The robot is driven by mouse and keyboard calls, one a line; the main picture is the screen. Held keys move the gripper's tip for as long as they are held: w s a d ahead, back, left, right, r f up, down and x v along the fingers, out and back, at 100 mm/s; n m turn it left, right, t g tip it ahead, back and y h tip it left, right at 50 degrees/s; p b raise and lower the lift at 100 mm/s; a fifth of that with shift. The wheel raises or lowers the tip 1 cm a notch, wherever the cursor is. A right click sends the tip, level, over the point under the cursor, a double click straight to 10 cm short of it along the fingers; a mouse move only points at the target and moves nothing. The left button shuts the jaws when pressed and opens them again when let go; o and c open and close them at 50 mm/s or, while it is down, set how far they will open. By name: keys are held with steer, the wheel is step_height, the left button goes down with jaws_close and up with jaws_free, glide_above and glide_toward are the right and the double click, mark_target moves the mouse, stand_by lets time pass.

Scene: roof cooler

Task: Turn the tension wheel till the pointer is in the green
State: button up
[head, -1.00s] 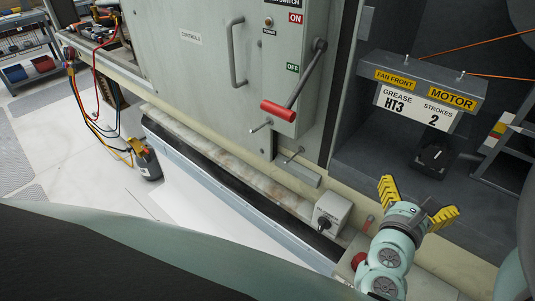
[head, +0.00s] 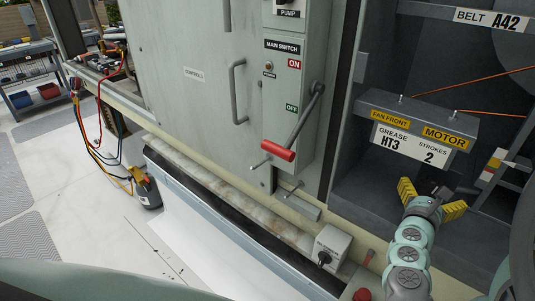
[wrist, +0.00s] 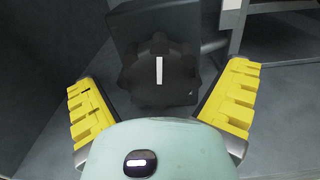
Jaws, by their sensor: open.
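A dark lobed wheel (wrist: 158,72) with a white line on its face shows in the wrist view, mounted on a black block (wrist: 124,30). The white line stands upright in that view. My gripper (head: 431,201) is open and empty, its yellow fingers spread wide on either side of the wheel in the wrist view (wrist: 161,90). I cannot tell any contact with it. In the head view the gripper hides most of the wheel.
A grey bracket (head: 420,112) with grease labels stands above and behind my gripper. An orange cord (head: 480,62) runs at the upper right. A ladder-like frame (head: 500,160) is to the right. The switch panel with its red-handled lever (head: 279,151) is to the left.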

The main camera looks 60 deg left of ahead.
steer(key=shift+x, duration=1.1)
steer(key=c, duration=1.3)
